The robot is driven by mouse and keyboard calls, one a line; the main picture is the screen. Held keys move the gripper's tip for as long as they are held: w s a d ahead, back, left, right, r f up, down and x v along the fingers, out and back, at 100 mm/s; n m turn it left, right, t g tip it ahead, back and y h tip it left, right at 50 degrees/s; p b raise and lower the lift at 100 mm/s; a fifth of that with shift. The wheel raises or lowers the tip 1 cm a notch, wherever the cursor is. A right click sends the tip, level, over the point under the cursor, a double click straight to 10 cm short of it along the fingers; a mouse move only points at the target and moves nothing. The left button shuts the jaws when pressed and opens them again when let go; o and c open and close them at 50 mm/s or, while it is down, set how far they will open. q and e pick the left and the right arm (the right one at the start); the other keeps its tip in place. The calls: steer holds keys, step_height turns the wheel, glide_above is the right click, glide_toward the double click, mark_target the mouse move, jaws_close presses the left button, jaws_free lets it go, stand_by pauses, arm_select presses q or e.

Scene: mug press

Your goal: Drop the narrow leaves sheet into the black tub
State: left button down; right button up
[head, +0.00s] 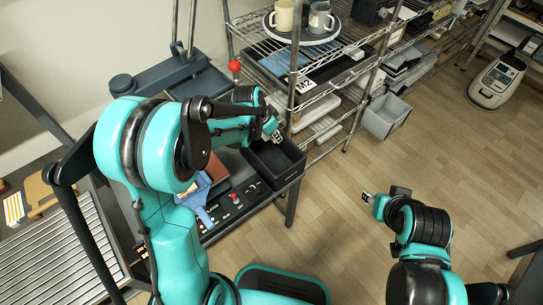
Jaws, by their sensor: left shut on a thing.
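The black tub (291,172) is an open box at the right end of the dark workbench, next to the wire shelf. My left gripper (277,136) is above the tub's back edge, pointing down towards it. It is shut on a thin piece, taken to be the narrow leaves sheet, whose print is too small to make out. The tub's floor is dark and its contents cannot be told. My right gripper (368,197) is over the open floor to the right, away from the bench; its fingers are too small to read.
A wire shelf (330,85) with mugs on a round tray (302,30) stands close behind the tub. A grey bin (386,116) hangs at the shelf's right.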

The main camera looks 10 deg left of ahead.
arm_select(q)
step_height(320, 180, down, 2)
steer(key=shift+f+b, duration=0.15)
steer(key=shift+b, duration=0.35)
steer(key=c, duration=1.6)
jaws_free()
steer(key=shift+o, duration=0.2)
steer(key=v, duration=1.2)
steer(key=shift+s, duration=0.15)
